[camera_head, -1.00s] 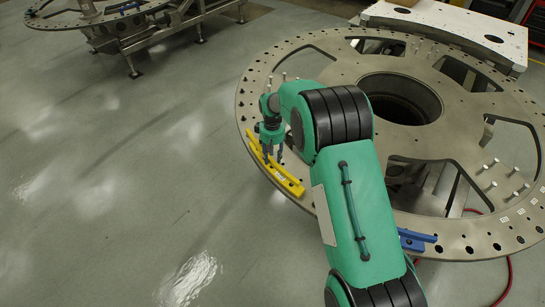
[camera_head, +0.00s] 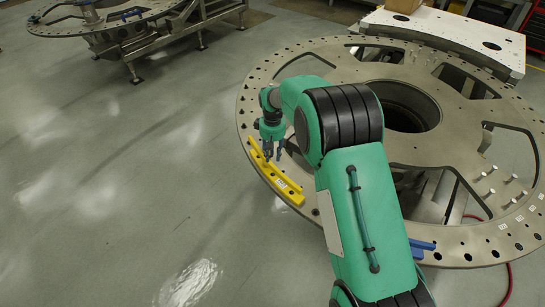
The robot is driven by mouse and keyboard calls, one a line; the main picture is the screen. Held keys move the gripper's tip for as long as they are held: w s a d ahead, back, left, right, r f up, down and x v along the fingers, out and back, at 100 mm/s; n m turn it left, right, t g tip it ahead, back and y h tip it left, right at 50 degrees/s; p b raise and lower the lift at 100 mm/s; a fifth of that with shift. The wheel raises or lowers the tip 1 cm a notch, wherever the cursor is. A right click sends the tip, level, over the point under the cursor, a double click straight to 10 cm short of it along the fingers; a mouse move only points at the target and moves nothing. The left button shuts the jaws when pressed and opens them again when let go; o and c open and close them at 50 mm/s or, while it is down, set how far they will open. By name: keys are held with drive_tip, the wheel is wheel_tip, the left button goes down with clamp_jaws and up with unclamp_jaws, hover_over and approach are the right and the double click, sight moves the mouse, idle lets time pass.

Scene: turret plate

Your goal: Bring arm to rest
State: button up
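My green arm reaches over the large round steel turret plate (camera_head: 455,216) from the bottom of the view. My gripper (camera_head: 273,156) points down at the plate's left edge, at the yellow curved part (camera_head: 275,178). Two dark fingers show with a gap between them, so it looks open. The yellow part lies on the plate's rim and nothing seems held. Whether the fingertips touch the yellow part is hard to tell. My arm hides the middle of the plate's near side.
A blue part (camera_head: 422,246) sits on the plate's near rim, partly behind my arm. Several metal pins stand on the plate at the right (camera_head: 489,181). A white perforated table (camera_head: 450,34) is behind. A second round plate (camera_head: 105,14) stands at the upper left. The floor at left is clear.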

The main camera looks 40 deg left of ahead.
drive_tip(key=shift+d+r, duration=0.1)
drive_tip(key=shift+r, duration=0.15)
idle(0.5)
